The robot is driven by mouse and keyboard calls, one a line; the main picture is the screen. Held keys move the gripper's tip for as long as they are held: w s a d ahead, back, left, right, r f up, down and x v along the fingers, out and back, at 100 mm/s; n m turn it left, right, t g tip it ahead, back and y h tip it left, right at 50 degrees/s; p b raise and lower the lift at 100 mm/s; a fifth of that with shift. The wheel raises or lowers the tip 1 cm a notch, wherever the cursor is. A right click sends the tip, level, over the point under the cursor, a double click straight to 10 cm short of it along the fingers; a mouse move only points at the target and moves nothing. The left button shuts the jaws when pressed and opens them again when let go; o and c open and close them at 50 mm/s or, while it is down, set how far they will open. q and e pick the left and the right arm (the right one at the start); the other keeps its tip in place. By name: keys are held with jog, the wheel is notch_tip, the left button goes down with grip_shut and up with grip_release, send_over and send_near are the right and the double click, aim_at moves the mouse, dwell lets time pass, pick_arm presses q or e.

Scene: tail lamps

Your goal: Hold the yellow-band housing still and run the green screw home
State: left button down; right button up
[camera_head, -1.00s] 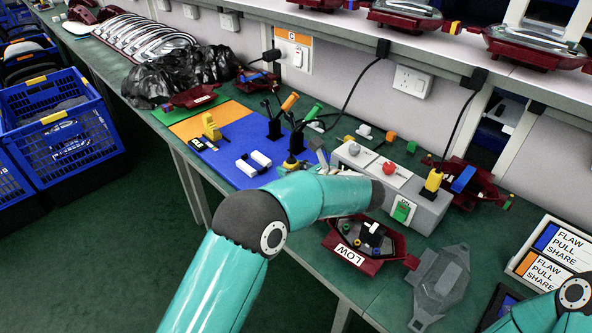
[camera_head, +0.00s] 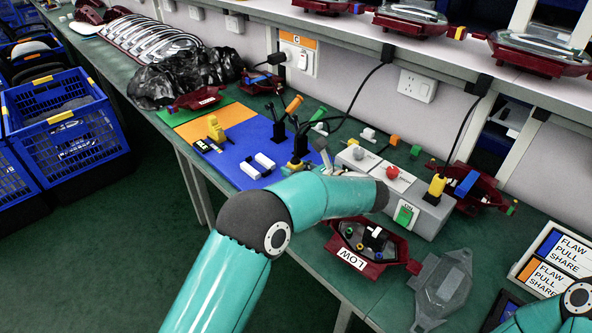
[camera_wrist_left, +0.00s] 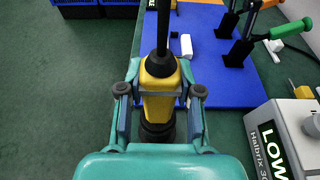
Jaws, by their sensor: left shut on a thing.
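My left gripper (camera_wrist_left: 160,100) is shut on a yellow-and-black tool (camera_wrist_left: 158,85), with a black cone and dark shaft beyond the fingers. In the head view the tool (camera_head: 297,164) is partly hidden by my arm, over the blue mat. A dark red housing (camera_head: 390,262) with a LOW label lies open on the bench, right of my left forearm. Small coloured parts are inside it; I cannot pick out a green screw for certain. I cannot tell which housing has the yellow band. My right arm shows only at the lower right corner; its gripper is out of view.
A grey control box (camera_head: 430,212) with red and green buttons stands behind the LOW housing. A grey clear-looking cover (camera_head: 443,285) lies to its right. Orange (camera_head: 293,104) and green (camera_head: 318,114) handled tools stand at the blue mat (camera_head: 232,172). Cables hang behind.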

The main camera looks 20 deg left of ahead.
pick_arm(q)
jog(key=shift+r+p, duration=0.7)
jog(key=shift+r, duration=0.4)
jog(key=shift+r+p, duration=2.45)
jog(key=shift+r, duration=0.55)
jog(key=shift+r+p, duration=0.45)
jog(key=shift+f, duration=0.1)
